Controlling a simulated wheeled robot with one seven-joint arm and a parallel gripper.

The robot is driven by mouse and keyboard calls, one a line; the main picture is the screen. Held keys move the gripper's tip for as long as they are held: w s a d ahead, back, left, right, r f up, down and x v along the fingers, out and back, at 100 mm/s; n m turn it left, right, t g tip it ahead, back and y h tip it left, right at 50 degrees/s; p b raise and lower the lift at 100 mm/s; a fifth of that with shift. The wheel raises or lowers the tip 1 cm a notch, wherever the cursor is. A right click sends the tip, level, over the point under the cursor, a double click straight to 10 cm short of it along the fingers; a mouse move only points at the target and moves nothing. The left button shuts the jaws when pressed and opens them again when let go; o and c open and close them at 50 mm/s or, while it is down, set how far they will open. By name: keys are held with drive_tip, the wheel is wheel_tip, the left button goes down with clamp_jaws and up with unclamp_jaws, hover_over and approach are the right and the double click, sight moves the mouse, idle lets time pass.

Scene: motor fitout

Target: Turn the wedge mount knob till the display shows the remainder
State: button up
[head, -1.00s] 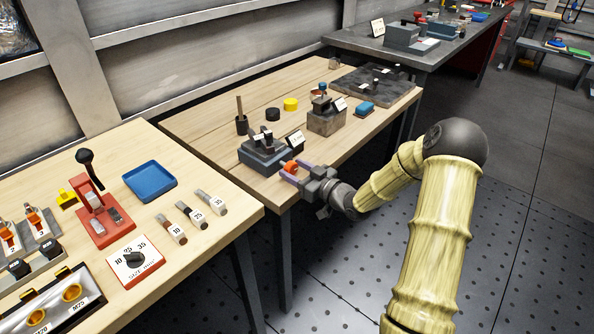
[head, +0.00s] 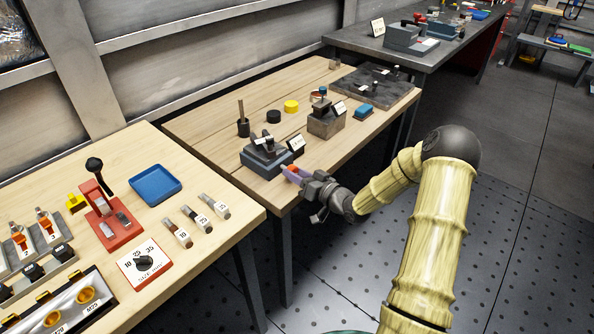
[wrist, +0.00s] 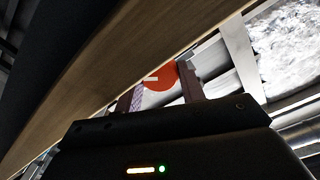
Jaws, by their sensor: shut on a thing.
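The wedge mount (head: 265,157) is a blue-grey block at the front edge of the middle wooden table. Its red-orange knob (wrist: 160,77) shows in the wrist view between my two fingers, with a pale mark on its face. My gripper (head: 290,172) reaches in from the right at the table's front edge and is shut on the knob. In the head view the fingers mostly hide the knob. A small display card (head: 296,143) stands beside the mount, but its reading is too small to make out.
A stone-like block (head: 326,122) with a card stands behind to the right, near a blue block (head: 363,111). A black cup with a stick (head: 242,125) stands behind the mount. The left table holds a red press (head: 112,224) and a blue tray (head: 155,184).

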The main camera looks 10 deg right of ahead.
drive_tip(key=shift+d, duration=0.1)
drive_tip(key=o, duration=1)
drive_tip(key=shift+f, duration=0.1)
